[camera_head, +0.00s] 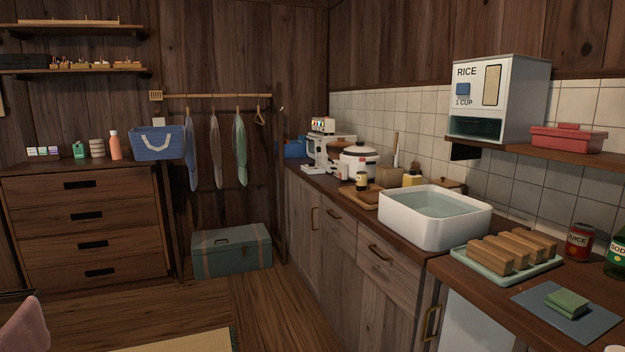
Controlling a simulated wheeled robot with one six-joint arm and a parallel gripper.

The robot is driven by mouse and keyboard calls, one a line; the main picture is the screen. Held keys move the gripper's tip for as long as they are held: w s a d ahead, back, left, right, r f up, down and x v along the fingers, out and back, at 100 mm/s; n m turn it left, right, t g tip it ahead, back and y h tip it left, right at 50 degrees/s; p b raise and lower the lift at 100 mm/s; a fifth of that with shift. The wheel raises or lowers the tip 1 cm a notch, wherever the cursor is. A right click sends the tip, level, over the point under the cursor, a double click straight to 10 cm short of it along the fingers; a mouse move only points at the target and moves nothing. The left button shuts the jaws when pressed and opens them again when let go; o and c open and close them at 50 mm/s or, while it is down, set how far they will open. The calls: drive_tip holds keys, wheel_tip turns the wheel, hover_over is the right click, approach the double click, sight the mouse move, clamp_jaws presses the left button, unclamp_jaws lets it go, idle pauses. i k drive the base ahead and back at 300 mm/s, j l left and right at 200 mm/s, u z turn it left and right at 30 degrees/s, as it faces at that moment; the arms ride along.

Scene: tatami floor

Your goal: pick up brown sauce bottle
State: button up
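A small dark brown bottle (361,186) with a pale yellow label stands upright on a wooden board (347,195) on the counter, in front of the white rice cooker (359,161). It looks like the brown sauce bottle, but it is too small to read. It stands left of the white sink basin (408,230). My gripper is not in view.
The counter's right part holds a green tray (464,253) of wooden blocks, a red can (580,242) and a green bottle (618,256). A shelf with the rice dispenser (499,98) overhangs it. Floor (275,310) beside the cabinets is clear.

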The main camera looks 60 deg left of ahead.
sight(361, 174)
drive_tip(key=u, duration=1.65)
drive_tip(key=i+j, duration=0.45)
drive_tip(key=i, duration=0.15)
drive_tip(key=i+j+z, duration=0.15)
drive_tip(key=i+j, duration=0.3)
drive_tip(key=i, duration=0.2)
